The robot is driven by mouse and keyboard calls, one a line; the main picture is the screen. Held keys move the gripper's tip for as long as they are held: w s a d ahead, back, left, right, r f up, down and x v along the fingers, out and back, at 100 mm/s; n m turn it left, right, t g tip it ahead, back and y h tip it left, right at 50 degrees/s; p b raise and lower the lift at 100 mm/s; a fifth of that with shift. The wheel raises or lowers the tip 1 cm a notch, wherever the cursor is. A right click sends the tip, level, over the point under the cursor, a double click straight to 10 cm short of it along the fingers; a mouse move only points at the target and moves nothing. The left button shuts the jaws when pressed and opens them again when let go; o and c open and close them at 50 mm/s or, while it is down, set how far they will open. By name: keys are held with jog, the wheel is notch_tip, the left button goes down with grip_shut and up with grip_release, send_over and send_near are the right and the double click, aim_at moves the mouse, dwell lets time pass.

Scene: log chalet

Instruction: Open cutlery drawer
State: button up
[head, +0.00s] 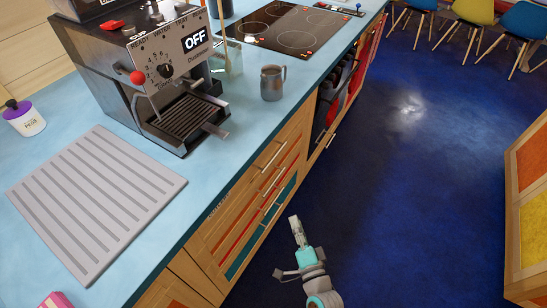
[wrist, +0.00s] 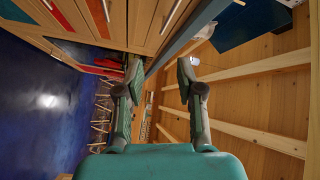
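In the head view, a stack of wooden drawers is set in the front of the blue-topped counter. Its top drawer (head: 252,173) has a bar handle (head: 270,157), and lower drawers with red and teal strips sit beneath. Small lettering on the counter edge is too small to read, so I cannot tell for sure which drawer is the cutlery one. The drawers look shut. My gripper (head: 296,231) is in front of the cabinet, over the blue floor, apart from the handles. In the wrist view my gripper (wrist: 159,78) is open and empty, with drawer fronts at the upper left.
A coffee machine (head: 150,75), metal jug (head: 272,82), grey ridged mat (head: 95,200) and hob (head: 290,27) are on the counter. Another cabinet (head: 528,205) stands at the right. Chairs (head: 470,14) stand at the back. The floor (head: 420,160) between is clear.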

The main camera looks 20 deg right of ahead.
aim_at(274, 156)
jog(key=w+r+m, duration=0.1)
jog(key=w+m, duration=0.1)
jog(key=w, duration=0.6)
jog(key=w+d+r+m, duration=0.1)
jog(key=w+m, duration=0.1)
jog(key=w, duration=0.6)
jog(key=w+d+r+m+t, duration=0.1)
jog(key=w, duration=0.7)
jog(key=shift+w+d+r+m+h, duration=0.1)
jog(key=shift+r+m+h, duration=0.1)
jog(key=shift+m+h, duration=0.2)
grip_shut()
